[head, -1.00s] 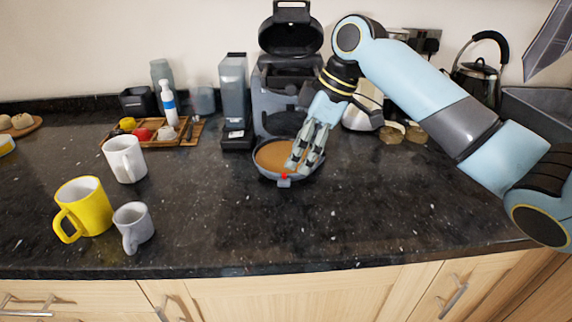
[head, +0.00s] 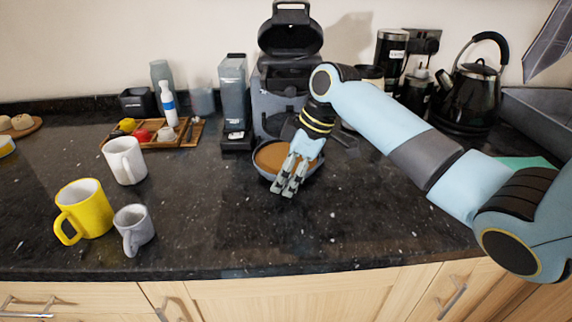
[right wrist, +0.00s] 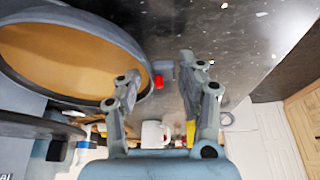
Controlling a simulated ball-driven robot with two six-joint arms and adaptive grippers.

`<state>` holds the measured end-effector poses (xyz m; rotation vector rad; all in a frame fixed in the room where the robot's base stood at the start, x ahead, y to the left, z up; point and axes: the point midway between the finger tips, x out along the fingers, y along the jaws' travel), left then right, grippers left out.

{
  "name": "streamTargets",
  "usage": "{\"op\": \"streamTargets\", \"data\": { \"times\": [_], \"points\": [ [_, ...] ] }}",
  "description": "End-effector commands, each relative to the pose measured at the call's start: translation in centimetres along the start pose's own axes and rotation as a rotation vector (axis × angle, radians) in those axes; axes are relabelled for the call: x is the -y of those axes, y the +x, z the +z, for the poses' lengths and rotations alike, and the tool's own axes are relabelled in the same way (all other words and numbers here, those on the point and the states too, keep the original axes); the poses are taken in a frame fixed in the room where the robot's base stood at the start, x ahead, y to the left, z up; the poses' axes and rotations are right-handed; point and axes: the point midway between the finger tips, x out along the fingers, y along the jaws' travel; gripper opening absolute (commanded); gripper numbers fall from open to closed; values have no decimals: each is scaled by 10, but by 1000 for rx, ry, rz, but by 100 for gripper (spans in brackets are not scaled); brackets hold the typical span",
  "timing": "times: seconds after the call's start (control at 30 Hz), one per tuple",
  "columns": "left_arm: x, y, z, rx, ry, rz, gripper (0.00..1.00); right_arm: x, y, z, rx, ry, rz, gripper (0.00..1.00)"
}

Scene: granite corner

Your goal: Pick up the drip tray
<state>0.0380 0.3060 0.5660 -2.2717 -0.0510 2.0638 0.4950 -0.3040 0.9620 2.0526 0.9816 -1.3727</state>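The drip tray (head: 262,169) is a round, shallow dark-grey dish with a brown surface inside. It sits on the dark counter in front of the grey coffee machine. Its front edge is hidden behind my right gripper (head: 283,190). My left gripper is not in view.
The coffee machine (head: 290,40) stands just behind. A white mug (head: 124,160), a yellow mug (head: 88,210) and a grey mug (head: 134,228) stand to the left. A black kettle (head: 470,95) is at the back right. The front middle counter is clear.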

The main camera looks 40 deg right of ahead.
Motion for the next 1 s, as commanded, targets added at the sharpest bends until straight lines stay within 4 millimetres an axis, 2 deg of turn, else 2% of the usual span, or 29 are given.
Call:
{"op": "streamTargets", "data": {
  "times": [0.03, 0.27, 0.73, 0.87, 1.0],
  "points": [
    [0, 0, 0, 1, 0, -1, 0, 0, 0, 0, 0, 0, 0, 30],
    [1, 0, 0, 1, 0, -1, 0, 0, 0, 0, 0, 0, 0, 0],
    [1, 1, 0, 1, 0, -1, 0, -1, -4, -2, -2, -1, 2, 0],
    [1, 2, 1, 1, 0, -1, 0, -1, -13, -6, -2, -1, 3, 0],
    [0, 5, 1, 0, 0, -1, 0, -2, -30, -13, -3, -2, 5, 0]
  ]
}}
